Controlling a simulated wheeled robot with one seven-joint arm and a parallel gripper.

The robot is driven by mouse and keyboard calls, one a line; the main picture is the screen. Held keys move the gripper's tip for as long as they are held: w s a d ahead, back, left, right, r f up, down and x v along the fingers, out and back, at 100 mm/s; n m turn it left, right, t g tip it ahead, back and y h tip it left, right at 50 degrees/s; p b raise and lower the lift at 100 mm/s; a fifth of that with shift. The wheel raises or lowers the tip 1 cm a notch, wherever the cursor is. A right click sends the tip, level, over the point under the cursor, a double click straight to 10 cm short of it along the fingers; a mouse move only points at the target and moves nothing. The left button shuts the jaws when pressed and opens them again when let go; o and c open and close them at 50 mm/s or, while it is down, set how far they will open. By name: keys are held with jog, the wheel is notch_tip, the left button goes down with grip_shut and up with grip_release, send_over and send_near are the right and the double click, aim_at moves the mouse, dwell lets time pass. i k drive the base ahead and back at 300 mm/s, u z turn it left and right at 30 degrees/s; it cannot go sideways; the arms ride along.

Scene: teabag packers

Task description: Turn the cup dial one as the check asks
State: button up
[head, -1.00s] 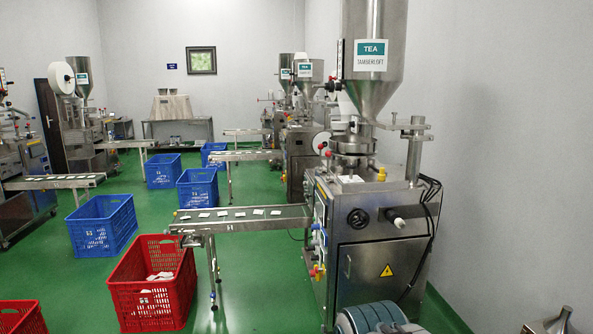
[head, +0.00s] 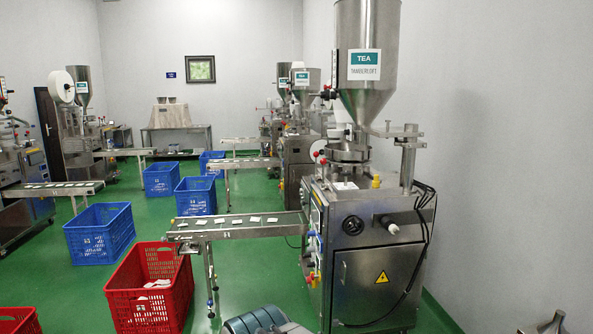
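The nearest tea packing machine (head: 375,275) stands right of centre, with a steel hopper (head: 385,90) marked TEA TAMBERLOFT on top. Under the hopper is a round steel dosing part (head: 347,152). A black round handwheel (head: 352,225) is on the machine's front, with a white-ended knob (head: 392,228) to its right. I cannot tell which part is cup dial one; no dial marking or check reading is legible. Small controls on the machine's left side are seen edge-on.
A conveyor (head: 240,228) with several teabags runs left from the machine. A red crate (head: 122,302) holding some white packets stands below its end. Blue crates (head: 98,245) and other packing machines lie further back. Green floor is open between the crates and the machine.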

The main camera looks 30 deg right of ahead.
aim_at(346, 173)
jog(key=u, duration=0.1)
jog(key=i, duration=1.7)
jog(key=z, duration=0.65)
jog(key=i, duration=1.2)
jog(key=z, duration=1.6)
jog(key=i, duration=0.65)
jog(key=z, duration=0.45)
